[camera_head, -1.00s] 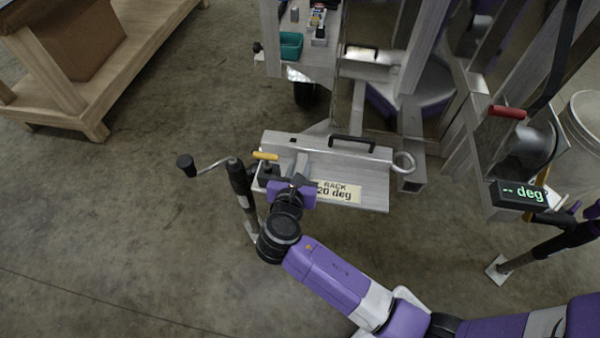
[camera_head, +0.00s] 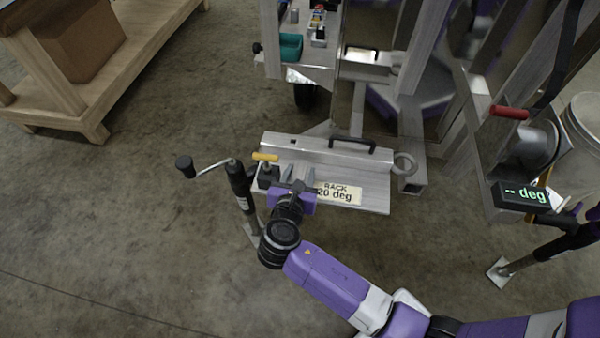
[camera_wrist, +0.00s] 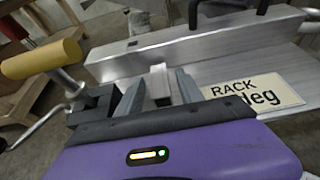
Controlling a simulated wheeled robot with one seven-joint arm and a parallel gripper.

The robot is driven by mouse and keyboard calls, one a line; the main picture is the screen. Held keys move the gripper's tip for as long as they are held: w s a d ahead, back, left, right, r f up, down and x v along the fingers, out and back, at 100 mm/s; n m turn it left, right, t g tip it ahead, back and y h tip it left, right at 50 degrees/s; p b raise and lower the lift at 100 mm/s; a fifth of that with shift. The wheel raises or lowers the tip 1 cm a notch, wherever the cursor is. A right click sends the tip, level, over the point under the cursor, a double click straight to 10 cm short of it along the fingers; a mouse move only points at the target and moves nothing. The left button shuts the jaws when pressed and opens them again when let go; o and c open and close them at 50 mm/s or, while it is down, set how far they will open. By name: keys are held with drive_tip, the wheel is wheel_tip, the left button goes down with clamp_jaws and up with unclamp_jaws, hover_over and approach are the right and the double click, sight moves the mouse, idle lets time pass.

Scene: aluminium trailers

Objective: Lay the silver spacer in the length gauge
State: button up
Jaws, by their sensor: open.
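A small silver block, which looks like the silver spacer (camera_wrist: 159,84), shows between my two fingers in the wrist view, on the aluminium rack. My gripper (camera_wrist: 158,88) is open, with a finger on either side of the block; I cannot tell whether either finger touches it. In the head view my gripper (camera_head: 292,178) is over the left part of the rack, and the block is hard to make out there. I cannot tell which fixture is the length gauge.
The aluminium rack (camera_head: 345,172) bears a "RACK 20 deg" label (camera_head: 338,193) and a black handle (camera_head: 352,142). A yellow-handled clamp (camera_wrist: 42,60) is close at my gripper's left. A teal bin (camera_head: 291,46) is on the trailer behind. A wooden bench (camera_head: 150,45) is at upper left.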

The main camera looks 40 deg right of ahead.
drive_tip(key=p+v, duration=0.2)
drive_tip(key=v, duration=1)
drive_tip(key=shift+r, duration=0.2)
drive_tip(key=s+f+m+t+y, duration=0.1)
drive_tip(key=s+f+m+y, duration=0.3)
drive_tip(key=s, duration=0.3)
drive_tip(key=s+f+m+y, duration=0.3)
drive_tip(key=s+m+y, duration=0.2)
drive_tip(key=s, duration=0.2)
drive_tip(key=s+a+r+m+t+y, duration=0.2)
drive_tip(key=s+a+r+m, duration=0.1)
drive_tip(key=s+r+m, duration=0.3)
wheel_tip(320, 180, up, 2)
drive_tip(key=shift+s+r+m, duration=0.25)
drive_tip(key=shift+m, duration=0.75)
drive_tip(key=shift+o, duration=0.5)
drive_tip(key=s+d+r+m+t, duration=0.1)
drive_tip(key=s+r+m+t, duration=0.2)
drive_tip(key=r+m, duration=0.5)
wheel_tip(320, 180, up, 4)
drive_tip(key=shift+s+f+m+t, duration=0.1)
drive_tip(key=shift+s+m+t, duration=0.1)
drive_tip(key=shift+m+t, duration=0.1)
